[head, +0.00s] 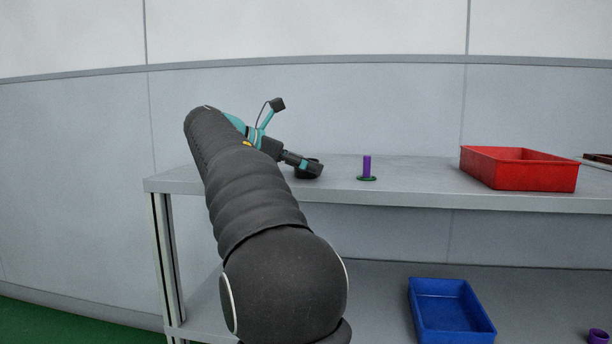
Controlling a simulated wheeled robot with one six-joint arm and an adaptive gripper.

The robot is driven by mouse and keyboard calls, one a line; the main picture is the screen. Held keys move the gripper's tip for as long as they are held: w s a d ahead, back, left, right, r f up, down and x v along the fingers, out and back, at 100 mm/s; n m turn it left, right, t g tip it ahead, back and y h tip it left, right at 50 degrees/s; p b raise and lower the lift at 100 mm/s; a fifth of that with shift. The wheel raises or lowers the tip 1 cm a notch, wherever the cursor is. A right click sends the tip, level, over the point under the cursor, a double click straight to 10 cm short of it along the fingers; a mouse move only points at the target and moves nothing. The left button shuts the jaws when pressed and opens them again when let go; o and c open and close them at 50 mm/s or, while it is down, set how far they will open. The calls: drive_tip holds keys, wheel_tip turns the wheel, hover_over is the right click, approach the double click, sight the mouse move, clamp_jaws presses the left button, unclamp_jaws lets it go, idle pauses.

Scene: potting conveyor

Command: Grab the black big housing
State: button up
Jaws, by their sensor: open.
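A small dark, rounded object (311,171), which looks like the black housing, sits on the grey upper shelf left of the purple post. My gripper (301,164) is at this object, reaching in from the left and low over the shelf. It is open. Its fingertips overlap the dark object in the picture, so I cannot tell whether they touch it or lie around it. My arm hides part of the shelf's left side.
A purple post on a green base (366,170) stands right of the gripper. A red bin (520,182) is farther right on the upper shelf (420,195). A blue bin (452,325) and a purple piece (599,337) are on the lower shelf. The shelf between post and red bin is clear.

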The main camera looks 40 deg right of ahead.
drive_tip(key=c, duration=1.1)
drive_tip(key=shift+o, duration=0.2)
